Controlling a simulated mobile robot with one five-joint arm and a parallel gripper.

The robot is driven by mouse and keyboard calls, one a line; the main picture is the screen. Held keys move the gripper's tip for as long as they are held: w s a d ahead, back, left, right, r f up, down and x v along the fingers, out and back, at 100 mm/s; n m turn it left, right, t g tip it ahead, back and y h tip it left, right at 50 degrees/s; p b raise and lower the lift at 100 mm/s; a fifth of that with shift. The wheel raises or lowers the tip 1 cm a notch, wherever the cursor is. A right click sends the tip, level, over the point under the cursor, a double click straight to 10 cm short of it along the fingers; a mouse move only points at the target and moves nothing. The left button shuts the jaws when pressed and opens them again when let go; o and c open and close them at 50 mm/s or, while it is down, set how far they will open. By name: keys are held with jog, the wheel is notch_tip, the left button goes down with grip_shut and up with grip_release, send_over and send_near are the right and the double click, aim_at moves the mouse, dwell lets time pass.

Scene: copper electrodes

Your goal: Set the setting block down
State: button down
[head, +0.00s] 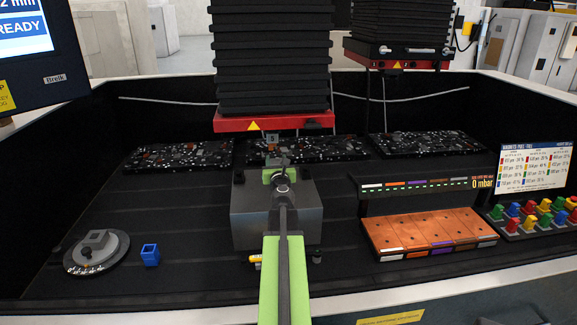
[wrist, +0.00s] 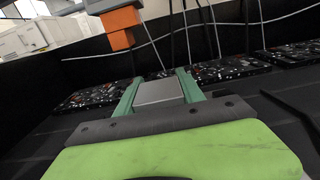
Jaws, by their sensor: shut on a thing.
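The setting block (wrist: 160,92) is a plain grey square-faced block between the two green fingers of my gripper (wrist: 158,80) in the wrist view. My gripper is shut on it. In the head view my gripper (head: 279,174) is at the middle of the tank, below the red machine head (head: 275,122). The block is small and hard to make out there. An orange and grey piece (wrist: 122,28) hangs up and to the left of the block in the wrist view, apart from it. The surface under the block is hidden.
A dark grey box (head: 245,215) stands beneath my arm. Dark speckled plates (head: 178,156) lie along the back. A round grey base (head: 112,260) and a blue hollow block (head: 150,254) are at the left. A copper-coloured rack (head: 425,230) stands at the right.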

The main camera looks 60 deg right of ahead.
jog(key=shift+w+a+f, duration=0.1)
jog(key=shift+w+f, duration=0.15)
jog(key=shift+w, duration=0.25)
jog(key=shift+w+f, duration=0.25)
jog(key=shift+w, duration=0.2)
notch_tip(320, 180, down, 4)
jog(key=b, duration=0.4)
jog(key=shift+f+b, duration=0.15)
jog(key=shift+b, duration=0.15)
jog(key=shift+r, duration=0.2)
jog(key=shift+f, duration=0.15)
jog(key=c, duration=0.7)
grip_release()
jog(key=shift+s, duration=0.1)
